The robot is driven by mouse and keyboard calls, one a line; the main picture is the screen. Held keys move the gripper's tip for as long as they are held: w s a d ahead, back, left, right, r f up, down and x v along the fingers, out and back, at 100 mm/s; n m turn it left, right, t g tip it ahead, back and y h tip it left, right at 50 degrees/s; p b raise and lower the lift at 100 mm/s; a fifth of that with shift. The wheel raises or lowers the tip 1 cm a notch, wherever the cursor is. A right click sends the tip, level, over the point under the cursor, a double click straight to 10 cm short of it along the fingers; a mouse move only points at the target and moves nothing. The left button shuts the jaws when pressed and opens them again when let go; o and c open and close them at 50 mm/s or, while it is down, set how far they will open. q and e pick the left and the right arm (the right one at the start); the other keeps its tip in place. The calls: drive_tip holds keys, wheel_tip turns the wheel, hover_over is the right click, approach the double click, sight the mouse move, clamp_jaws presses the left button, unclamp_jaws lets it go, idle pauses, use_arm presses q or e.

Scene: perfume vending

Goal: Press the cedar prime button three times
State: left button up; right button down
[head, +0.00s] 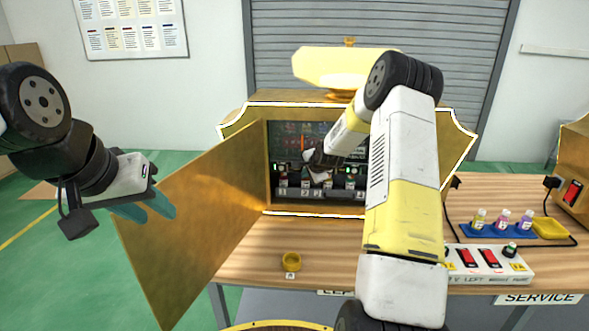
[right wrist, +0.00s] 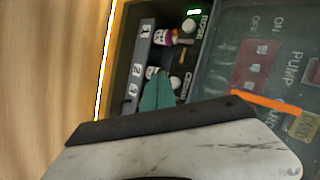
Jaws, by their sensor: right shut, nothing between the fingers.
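The gold vending cabinet (head: 258,97) stands on the table with its door (head: 196,211) swung open to the left. Inside is a dark panel with small bottles, numbered slots and round pale buttons. My right arm reaches into it and hides part of the panel in the head view. My right gripper (right wrist: 157,90) is shut and empty, its teal fingertips near a round pale button (right wrist: 176,83) with a label beside it. The label is too small to read surely, and contact cannot be told. Another pale button (right wrist: 188,26) lies further up. My left gripper (head: 150,212) is open and empty, left of the door.
At right are a blue tray (head: 499,233) with bottles, a yellow block (head: 550,228) and a white switch strip (head: 517,274). An orange strip (right wrist: 265,101) crosses the panel near my right gripper.

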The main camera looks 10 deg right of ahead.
drive_tip(key=shift+w, duration=0.15)
drive_tip(key=shift+w+d, duration=0.15)
drive_tip(key=shift+w, duration=0.1)
drive_tip(key=shift+w+d, duration=0.1)
drive_tip(key=shift+w, duration=0.35)
idle(0.8)
drive_tip(key=shift+s, duration=0.1)
drive_tip(key=shift+s+a, duration=0.25)
drive_tip(key=shift+s, duration=0.5)
drive_tip(key=shift+s, duration=0.1)
drive_tip(key=shift+s+a, duration=0.25)
drive_tip(key=shift+s, duration=0.5)
drive_tip(key=shift+s+a, duration=0.2)
drive_tip(key=shift+s, duration=0.6)
drive_tip(key=shift+s+a, duration=0.25)
drive_tip(key=shift+s, duration=0.5)
